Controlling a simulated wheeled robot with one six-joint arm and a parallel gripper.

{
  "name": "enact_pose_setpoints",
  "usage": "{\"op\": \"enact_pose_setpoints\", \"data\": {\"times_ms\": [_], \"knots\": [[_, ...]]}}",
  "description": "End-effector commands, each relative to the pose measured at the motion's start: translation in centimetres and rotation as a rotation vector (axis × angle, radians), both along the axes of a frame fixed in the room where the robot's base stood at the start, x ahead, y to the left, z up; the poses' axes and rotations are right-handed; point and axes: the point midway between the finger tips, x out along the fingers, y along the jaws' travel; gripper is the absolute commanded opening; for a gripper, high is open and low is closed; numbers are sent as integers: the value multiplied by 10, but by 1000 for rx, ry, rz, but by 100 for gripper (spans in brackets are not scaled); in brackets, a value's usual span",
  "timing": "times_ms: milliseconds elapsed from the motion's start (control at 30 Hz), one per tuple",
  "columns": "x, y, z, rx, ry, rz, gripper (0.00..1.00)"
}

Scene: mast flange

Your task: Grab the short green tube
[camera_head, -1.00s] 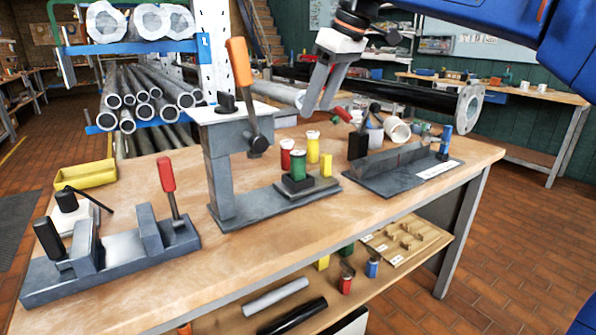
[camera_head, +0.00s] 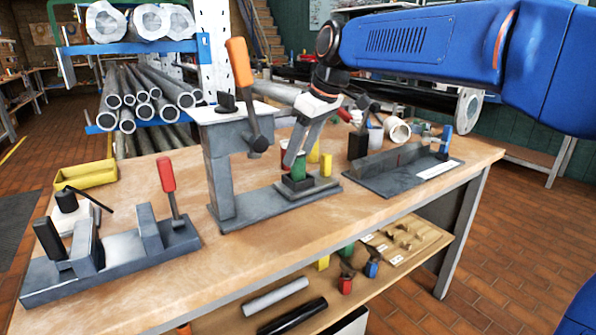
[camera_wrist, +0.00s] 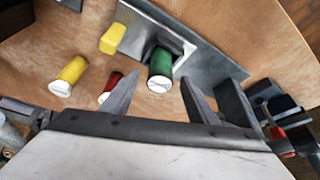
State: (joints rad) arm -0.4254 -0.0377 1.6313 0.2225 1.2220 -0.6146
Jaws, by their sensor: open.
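The short green tube (camera_head: 299,171) stands upright on a small dark block on the base of the grey press fixture, partly hidden by my fingers. In the wrist view the green tube (camera_wrist: 160,64), with a white end, shows ahead between my two fingertips. My gripper (camera_head: 291,160) is open and empty, pointing down close to the tube's top. In the wrist view my gripper (camera_wrist: 160,84) has one finger to each side of the tube, with space at both sides. I cannot tell whether the fingertips reach around it.
A red tube (camera_wrist: 111,86) and a tall yellow tube (camera_wrist: 68,76) stand beside the fixture. The press column with orange lever (camera_head: 239,62) rises to the left; a grey clamp fixture (camera_head: 400,165) lies right.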

Motion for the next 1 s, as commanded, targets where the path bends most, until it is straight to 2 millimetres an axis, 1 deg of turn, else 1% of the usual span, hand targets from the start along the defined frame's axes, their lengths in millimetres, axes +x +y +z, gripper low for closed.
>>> {"op": "enact_pose_setpoints", "data": {"times_ms": [33, 167, 433, 467, 500, 567, 600, 633, 867, 1000], "knots": [[1, 2, -6, 0, 1, 0, 53], [4, 5, -15, 0, 0, 0, 53], [4, 6, -17, 0, -1, 0, 53], [4, 6, -17, 0, -1, 0, 46], [4, 6, -17, 0, -1, 0, 36], [4, 6, -17, 0, -1, 0, 22], [4, 6, -17, 0, -1, 0, 12], [4, 6, -17, 0, -1, 0, 7], [4, 6, -16, 0, -1, 0, 6], [4, 6, -9, 1, -2, 1, 6]]}}
